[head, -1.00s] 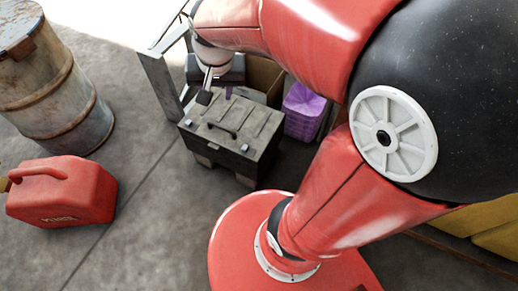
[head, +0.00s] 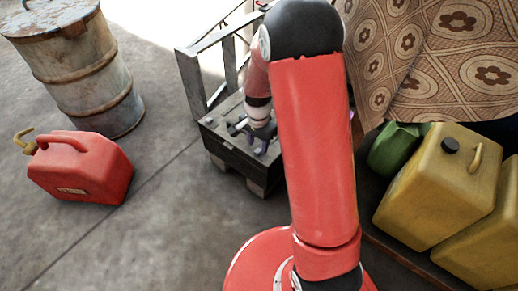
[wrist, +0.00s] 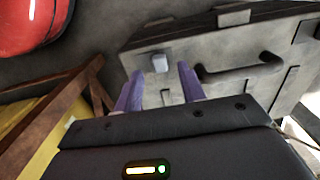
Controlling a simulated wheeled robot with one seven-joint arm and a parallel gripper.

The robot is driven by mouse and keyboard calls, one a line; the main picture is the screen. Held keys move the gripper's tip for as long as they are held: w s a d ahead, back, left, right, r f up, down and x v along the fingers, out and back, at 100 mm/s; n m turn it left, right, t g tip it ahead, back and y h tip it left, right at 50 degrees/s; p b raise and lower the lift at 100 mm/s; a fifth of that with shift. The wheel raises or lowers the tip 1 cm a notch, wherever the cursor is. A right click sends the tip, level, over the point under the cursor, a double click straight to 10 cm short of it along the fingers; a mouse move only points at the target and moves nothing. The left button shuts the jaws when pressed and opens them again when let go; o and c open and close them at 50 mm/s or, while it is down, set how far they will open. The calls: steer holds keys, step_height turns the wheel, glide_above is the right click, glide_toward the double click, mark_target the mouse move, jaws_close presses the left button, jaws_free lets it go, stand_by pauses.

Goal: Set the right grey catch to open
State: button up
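The dark grey box (head: 223,143) stands on low wooden supports in the head view, partly hidden by my arm. In the wrist view the box (wrist: 225,50) shows its side with a black carry handle (wrist: 242,69). In the head view my gripper (head: 251,134) is small and partly covered by my arm.
A metal frame (head: 192,82) stands just behind the box. A red fuel can (head: 80,170) and a rusty drum (head: 80,75) stand at the left. Yellow cans (head: 435,190), a green can (head: 392,150) and a patterned cloth (head: 430,60) are at the right.

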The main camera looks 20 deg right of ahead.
mark_target(258, 152)
steer(key=shift+f, duration=1.25)
jaws_close()
